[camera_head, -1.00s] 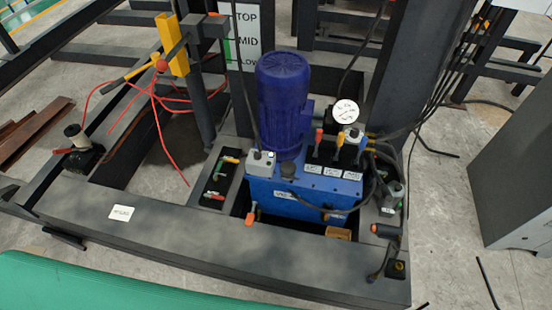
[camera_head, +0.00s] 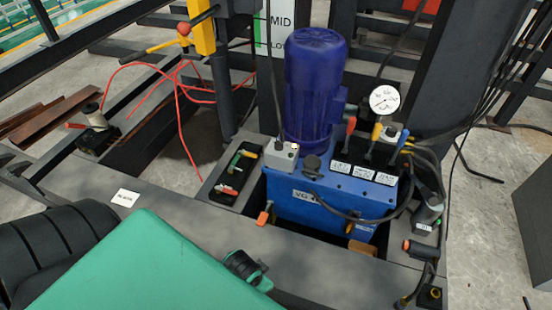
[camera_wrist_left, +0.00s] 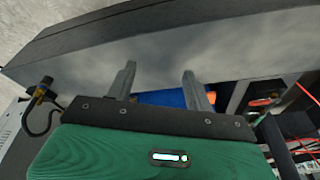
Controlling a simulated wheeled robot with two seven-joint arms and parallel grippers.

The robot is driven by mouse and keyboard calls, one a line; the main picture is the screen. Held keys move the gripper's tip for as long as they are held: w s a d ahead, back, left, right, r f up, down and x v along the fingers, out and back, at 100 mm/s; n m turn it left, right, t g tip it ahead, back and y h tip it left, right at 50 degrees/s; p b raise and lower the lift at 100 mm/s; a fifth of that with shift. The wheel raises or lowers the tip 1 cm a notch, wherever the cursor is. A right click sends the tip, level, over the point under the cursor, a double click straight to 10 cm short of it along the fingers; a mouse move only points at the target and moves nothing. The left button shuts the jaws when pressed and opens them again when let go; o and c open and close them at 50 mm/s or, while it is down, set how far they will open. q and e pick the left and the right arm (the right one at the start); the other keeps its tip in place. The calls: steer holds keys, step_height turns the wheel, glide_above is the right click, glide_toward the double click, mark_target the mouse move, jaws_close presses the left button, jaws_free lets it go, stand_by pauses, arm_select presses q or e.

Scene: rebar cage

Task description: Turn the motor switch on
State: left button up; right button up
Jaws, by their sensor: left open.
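The small grey switch box (camera_head: 280,153) with a light knob on top sits at the near left corner of the blue pump tank (camera_head: 325,195), in front of the blue motor (camera_head: 316,90). I take it for the motor switch. My left arm, green with black joints, reaches in from the lower left of the head view, near the frame's front beam; its fingers do not show there. In the left wrist view my left gripper (camera_wrist_left: 159,82) is open and empty, its two fingers apart, facing the dark beam. Some blue tank shows between and behind them. My right gripper is out of view.
A dark frame beam (camera_head: 155,215) runs in front of the pump. Levers with coloured handles (camera_head: 375,132), a round gauge (camera_head: 384,99) and black hoses crowd the right side. A tray with small valves (camera_head: 236,175) lies left of the switch box. Red hoses (camera_head: 180,110) hang behind.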

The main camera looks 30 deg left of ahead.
arm_select(q)
step_height(320, 180, up, 3)
steer(key=a+b, duration=0.1)
steer(key=b, duration=0.1)
arm_select(e)
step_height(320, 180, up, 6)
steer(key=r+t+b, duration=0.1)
steer(key=b, duration=0.1)
arm_select(q)
steer(key=n+t+y, duration=0.1)
steer(key=n+t, duration=0.1)
steer(key=t, duration=1.3)
glide_toward(277, 148)
steer(key=w, duration=0.5)
steer(key=w+b, duration=0.1)
steer(key=w, duration=0.1)
steer(key=shift+w+a+r, duration=0.2)
steer(key=shift+w+a, duration=0.05)
steer(key=shift+w, duration=0.9)
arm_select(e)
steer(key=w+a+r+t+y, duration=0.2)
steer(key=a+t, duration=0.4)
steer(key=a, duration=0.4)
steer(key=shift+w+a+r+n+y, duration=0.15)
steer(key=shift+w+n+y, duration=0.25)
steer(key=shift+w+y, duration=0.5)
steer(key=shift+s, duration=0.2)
arm_select(q)
steer(key=c, duration=1)
